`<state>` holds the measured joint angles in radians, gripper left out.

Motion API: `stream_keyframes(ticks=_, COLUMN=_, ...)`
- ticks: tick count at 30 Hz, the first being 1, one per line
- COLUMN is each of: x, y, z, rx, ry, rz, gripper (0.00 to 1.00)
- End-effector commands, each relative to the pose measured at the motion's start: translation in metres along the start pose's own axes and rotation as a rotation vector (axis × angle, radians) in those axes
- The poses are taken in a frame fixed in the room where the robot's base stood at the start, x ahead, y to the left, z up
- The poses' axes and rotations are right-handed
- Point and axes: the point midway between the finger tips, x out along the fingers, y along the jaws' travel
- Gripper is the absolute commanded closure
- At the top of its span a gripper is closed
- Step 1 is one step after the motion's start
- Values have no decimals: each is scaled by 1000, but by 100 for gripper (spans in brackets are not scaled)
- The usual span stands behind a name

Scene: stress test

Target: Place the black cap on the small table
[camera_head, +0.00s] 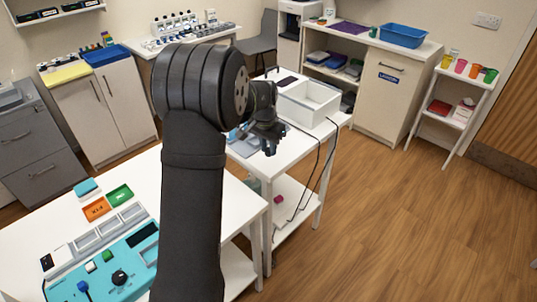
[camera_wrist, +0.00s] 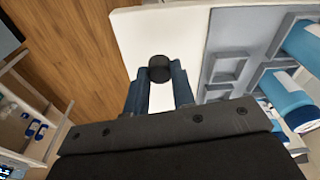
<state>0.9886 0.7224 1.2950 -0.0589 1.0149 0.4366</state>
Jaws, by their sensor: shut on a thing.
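The black cap (camera_wrist: 160,68) is a short dark round piece between the fingertips of my gripper (camera_wrist: 160,76) in the wrist view. The two blue-grey fingers are shut on it from both sides. Behind it in that view is the white top of a table (camera_wrist: 135,45). In the head view my gripper (camera_head: 270,146) is above the front part of the white table (camera_head: 298,148). The cap cannot be made out in the head view. I cannot tell how high the cap is above the tabletop.
An open white box (camera_head: 308,104) stands at the back of that table. A grey rack (camera_wrist: 228,66) and blue cylinders (camera_wrist: 302,42) lie to the cap's right in the wrist view. A small white stand (camera_head: 458,105) with coloured cups is at right. Dark cables hang from the table's right edge.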

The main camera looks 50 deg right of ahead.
Motion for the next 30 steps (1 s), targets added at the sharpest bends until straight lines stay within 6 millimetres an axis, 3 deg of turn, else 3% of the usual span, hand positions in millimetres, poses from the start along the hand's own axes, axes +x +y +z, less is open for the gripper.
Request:
stream_keyframes(ticks=6, x=31, y=1, z=4, rx=1, ry=-2, rz=2, gripper=98)
stream_keyframes(ticks=18, x=37, y=1, z=5, rx=1, ry=0, rz=0, gripper=98)
stream_keyframes(ticks=19, x=36, y=1, z=4, rx=1, ry=1, rz=0, gripper=71)
stream_keyframes(ticks=21, x=36, y=1, z=5, rx=1, ry=1, rz=0, gripper=57)
stream_keyframes(ticks=30, x=35, y=1, z=4, rx=0, ry=1, rz=0, gripper=55)
